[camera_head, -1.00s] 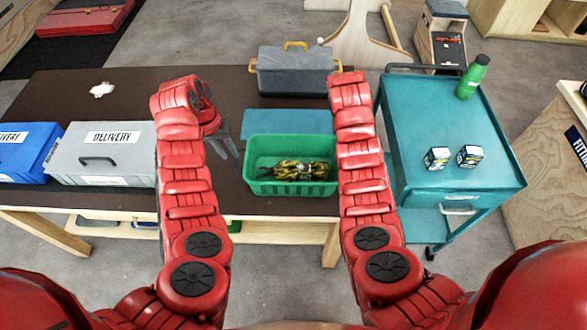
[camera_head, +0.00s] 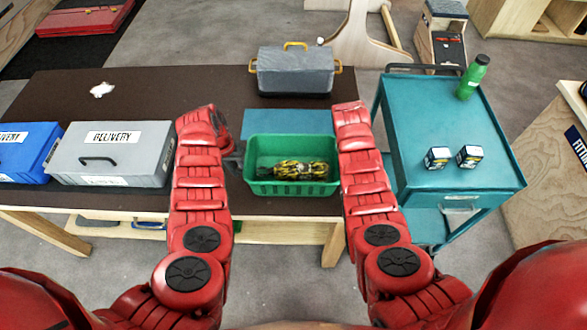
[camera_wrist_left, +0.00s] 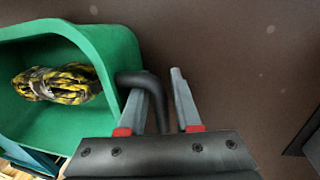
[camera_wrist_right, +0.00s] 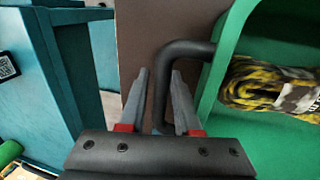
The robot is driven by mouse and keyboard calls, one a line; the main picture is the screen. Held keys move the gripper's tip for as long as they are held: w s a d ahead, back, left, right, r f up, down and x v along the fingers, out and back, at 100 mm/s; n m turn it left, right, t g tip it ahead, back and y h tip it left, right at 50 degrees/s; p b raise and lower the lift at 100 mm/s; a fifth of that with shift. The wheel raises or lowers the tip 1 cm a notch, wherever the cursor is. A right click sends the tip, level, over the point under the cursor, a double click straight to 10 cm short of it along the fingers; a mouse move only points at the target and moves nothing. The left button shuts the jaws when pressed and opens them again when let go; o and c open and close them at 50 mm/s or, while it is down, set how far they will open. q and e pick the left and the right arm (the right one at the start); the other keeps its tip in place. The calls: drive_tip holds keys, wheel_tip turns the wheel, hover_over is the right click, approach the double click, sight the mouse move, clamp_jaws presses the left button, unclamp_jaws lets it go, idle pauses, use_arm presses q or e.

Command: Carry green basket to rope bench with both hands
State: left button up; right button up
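The green basket (camera_head: 262,188) stands on the dark brown table, with a yellow-and-black rope bundle (camera_head: 300,170) inside. My left gripper (camera_head: 236,152) is at the basket's left side. In the left wrist view, its fingers (camera_wrist_left: 160,82) are apart, with a black basket handle (camera_wrist_left: 133,78) reaching between them. My right gripper is hidden behind its arm in the head view. In the right wrist view, its fingers (camera_wrist_right: 161,72) are apart on either side of the other black handle (camera_wrist_right: 186,48). I cannot tell which surface is the rope bench.
A teal cart (camera_head: 440,110) with a green bottle (camera_head: 472,78) and two small boxes stands close at right.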

use_arm(q)
drive_tip(key=shift+c, duration=0.3)
use_arm(e)
drive_tip(key=shift+c, duration=0.4)
use_arm(q)
clamp_jaws()
use_arm(e)
clamp_jaws()
idle(0.4)
